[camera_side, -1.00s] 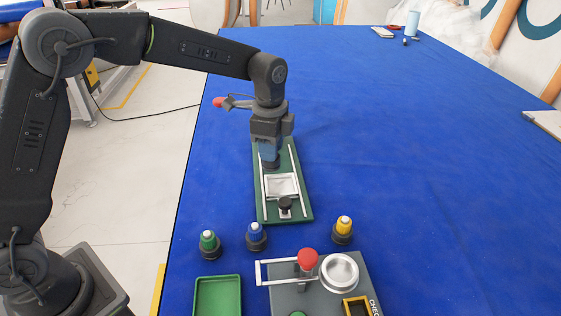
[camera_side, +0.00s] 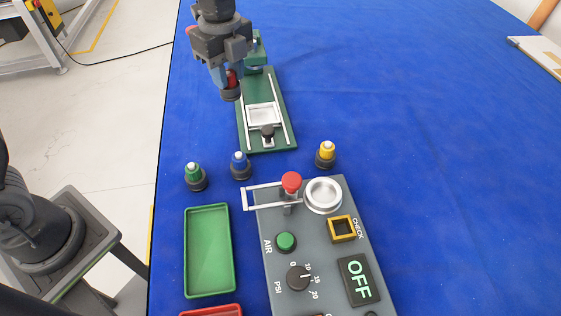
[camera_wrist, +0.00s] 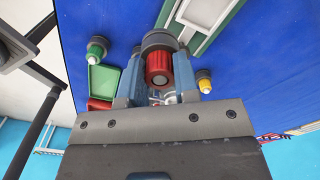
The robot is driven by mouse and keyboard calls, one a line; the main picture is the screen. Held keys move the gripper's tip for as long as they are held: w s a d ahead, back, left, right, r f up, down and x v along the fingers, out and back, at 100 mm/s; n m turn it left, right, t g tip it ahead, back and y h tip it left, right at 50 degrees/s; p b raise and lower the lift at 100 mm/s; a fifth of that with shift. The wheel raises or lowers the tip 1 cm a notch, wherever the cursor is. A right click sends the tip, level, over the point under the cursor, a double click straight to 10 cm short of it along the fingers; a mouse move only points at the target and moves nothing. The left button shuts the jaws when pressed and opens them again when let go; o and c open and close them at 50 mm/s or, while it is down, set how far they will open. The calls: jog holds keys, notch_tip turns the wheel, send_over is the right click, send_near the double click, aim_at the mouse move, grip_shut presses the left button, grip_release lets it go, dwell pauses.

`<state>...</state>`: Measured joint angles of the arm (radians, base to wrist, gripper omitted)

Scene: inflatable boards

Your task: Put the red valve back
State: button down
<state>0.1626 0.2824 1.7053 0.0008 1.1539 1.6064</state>
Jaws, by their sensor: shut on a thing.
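My gripper (camera_side: 229,82) is shut on the red valve (camera_side: 232,77), which has a dark round base. They are beside the far left part of the green board with the silver rails (camera_side: 283,118). In the wrist view the red valve (camera_wrist: 158,68) sits between the two blue-grey fingers of my gripper (camera_wrist: 158,85). The side view does not show clearly how high the base is above the blue surface. A green valve (camera_side: 193,171), a blue valve (camera_side: 240,159) and a yellow valve (camera_side: 327,150) stand upright on dark bases nearer the front.
A grey control panel (camera_side: 280,262) with a red-knobbed lever (camera_side: 291,183), a silver dish (camera_side: 323,195) and an "OFF" display stands in front. A green tray (camera_side: 209,250) and a red tray (camera_side: 212,311) lie left of it. The blue surface at right is clear.

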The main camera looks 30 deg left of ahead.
jog(key=d+f, duration=0.2)
jog(key=d, duration=0.2)
jog(key=s+d+f+m, duration=0.1)
jog(key=d+f, duration=0.2)
jog(key=d, duration=0.2)
jog(key=s+d+f+m, duration=0.1)
jog(key=d+f, duration=0.1)
jog(key=d, duration=0.3)
jog(key=shift+s+f, duration=0.15)
jog(key=shift+f, duration=0.05)
jog(key=shift+d+f, duration=0.1)
jog(key=shift+f, duration=1.95)
jog(key=shift+f, duration=0.15)
jog(key=c, duration=0.9)
grip_release()
jog(key=shift+o, duration=0.2)
notch_tip(320, 180, up, 12)
jog(key=shift+r, duration=0.25)
